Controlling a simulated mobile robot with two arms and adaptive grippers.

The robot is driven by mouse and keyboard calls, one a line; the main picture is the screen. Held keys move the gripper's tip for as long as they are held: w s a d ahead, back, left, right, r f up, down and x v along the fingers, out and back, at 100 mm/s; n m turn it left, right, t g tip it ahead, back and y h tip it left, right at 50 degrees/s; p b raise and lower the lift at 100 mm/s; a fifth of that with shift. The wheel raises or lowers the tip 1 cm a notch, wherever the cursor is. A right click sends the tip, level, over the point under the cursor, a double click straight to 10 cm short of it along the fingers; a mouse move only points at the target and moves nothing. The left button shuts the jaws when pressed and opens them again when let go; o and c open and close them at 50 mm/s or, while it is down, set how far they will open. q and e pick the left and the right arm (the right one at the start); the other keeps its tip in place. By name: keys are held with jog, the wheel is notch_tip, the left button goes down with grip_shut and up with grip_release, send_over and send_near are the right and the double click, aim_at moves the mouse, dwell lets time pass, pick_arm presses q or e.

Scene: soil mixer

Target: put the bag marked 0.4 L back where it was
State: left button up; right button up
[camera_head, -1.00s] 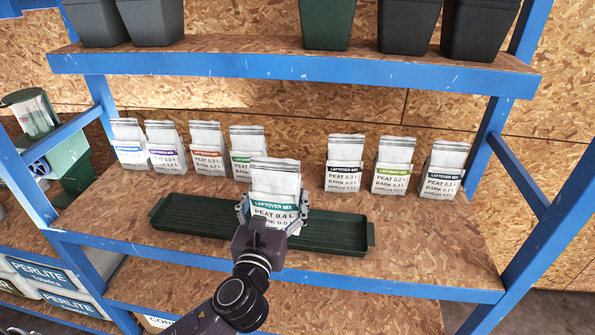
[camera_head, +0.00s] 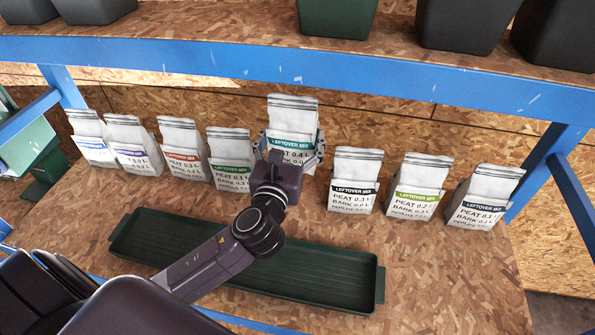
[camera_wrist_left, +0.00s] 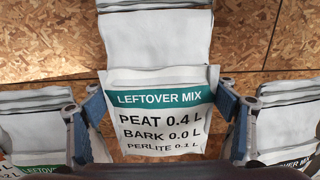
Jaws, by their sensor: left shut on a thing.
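The bag marked PEAT 0.4 L (camera_head: 292,112) is white with a teal LEFTOVER MIX band. My left gripper (camera_head: 290,145) is shut on its sides, in the gap of the bag row on the shelf. The bag is upright; its lower part is hidden by the gripper in the head view, so I cannot tell whether it touches the shelf. In the left wrist view the bag (camera_wrist_left: 155,45) is centred between the two fingers (camera_wrist_left: 160,128), its label facing the camera. My right gripper is not in view.
A green-banded bag (camera_head: 230,155) stands left of the gap and a dark-banded bag (camera_head: 354,180) right of it, with more bags further out. An empty dark green tray (camera_head: 330,283) lies in front. A blue beam (camera_head: 290,75) and pots (camera_head: 338,18) are above.

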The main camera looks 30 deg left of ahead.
aim_at(293, 155)
pick_arm(q)
jog(key=f, duration=0.4)
jog(key=shift+s+d+f+b, duration=0.1)
jog(key=shift+s+f+b, duration=0.2)
jog(key=shift+s+f, duration=0.1)
jog(key=shift+f, duration=0.3)
jog(key=shift+w+f+b, duration=0.15)
jog(key=shift+f+b, duration=0.2)
jog(key=shift+f, duration=1.75)
jog(key=o, duration=1.2)
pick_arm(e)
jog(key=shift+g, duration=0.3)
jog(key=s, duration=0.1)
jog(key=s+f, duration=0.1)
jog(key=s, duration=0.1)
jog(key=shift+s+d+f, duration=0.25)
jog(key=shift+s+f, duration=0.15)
